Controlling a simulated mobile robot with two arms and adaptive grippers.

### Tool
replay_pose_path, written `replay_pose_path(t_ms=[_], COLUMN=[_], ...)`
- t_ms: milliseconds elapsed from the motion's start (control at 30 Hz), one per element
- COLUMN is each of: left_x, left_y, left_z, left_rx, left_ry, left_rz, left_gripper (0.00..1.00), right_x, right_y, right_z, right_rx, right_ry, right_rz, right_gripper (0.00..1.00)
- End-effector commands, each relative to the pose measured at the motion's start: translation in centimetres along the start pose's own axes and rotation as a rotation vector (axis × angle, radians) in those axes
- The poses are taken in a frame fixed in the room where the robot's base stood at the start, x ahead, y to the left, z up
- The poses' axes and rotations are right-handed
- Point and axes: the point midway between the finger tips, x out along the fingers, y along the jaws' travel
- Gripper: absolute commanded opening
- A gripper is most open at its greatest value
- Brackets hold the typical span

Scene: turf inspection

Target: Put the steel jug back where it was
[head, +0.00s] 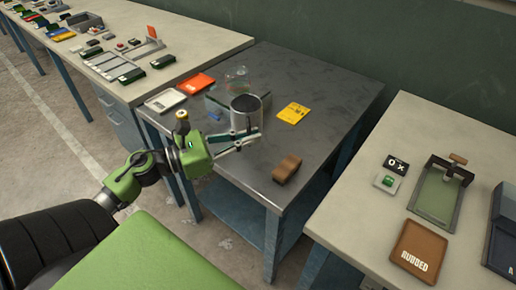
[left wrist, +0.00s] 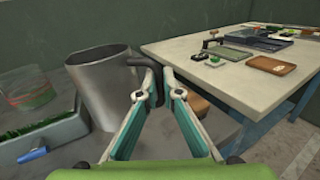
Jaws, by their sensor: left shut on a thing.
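The steel jug (head: 246,107), a grey metal cylinder with a dark handle, is upright on or just above the dark metal table (head: 335,88); I cannot tell whether its base touches. In the left wrist view the jug (left wrist: 88,85) fills the left middle, its dark handle (left wrist: 147,63) reaching between my fingers. My left gripper (head: 250,138) is shut on that handle, at the jug's near side; it also shows in the left wrist view (left wrist: 156,88). The jug's lower near side is partly hidden by the fingers. My right gripper is not in view.
A clear container (head: 237,78) and a grass tray (left wrist: 48,135) stand close beside the jug. An orange card (head: 196,83), a yellow card (head: 293,113) and a brown block (head: 287,168) lie on the table. The table's back right is clear. Pale benches flank it.

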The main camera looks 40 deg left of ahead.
Motion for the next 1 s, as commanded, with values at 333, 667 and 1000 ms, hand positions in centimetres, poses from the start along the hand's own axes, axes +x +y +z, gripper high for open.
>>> replay_pose_path(t_ms=[333, 667, 1000], left_x=[2.5, 2.8, 2.7], left_y=[0.6, 0.4, 0.4], left_z=[-2.9, -6.2, -6.6], left_rx=[0.002, 0.002, 0.001], left_ry=[-0.005, -0.004, -0.001], left_rz=[0.002, 0.001, 0.000], left_gripper=[0.00, 0.00, 0.11], right_x=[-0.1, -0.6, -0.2], right_y=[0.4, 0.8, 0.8], right_z=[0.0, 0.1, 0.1], right_rx=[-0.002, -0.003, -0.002], right_ry=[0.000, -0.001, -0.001], right_rz=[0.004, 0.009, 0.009], right_gripper=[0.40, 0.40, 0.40])
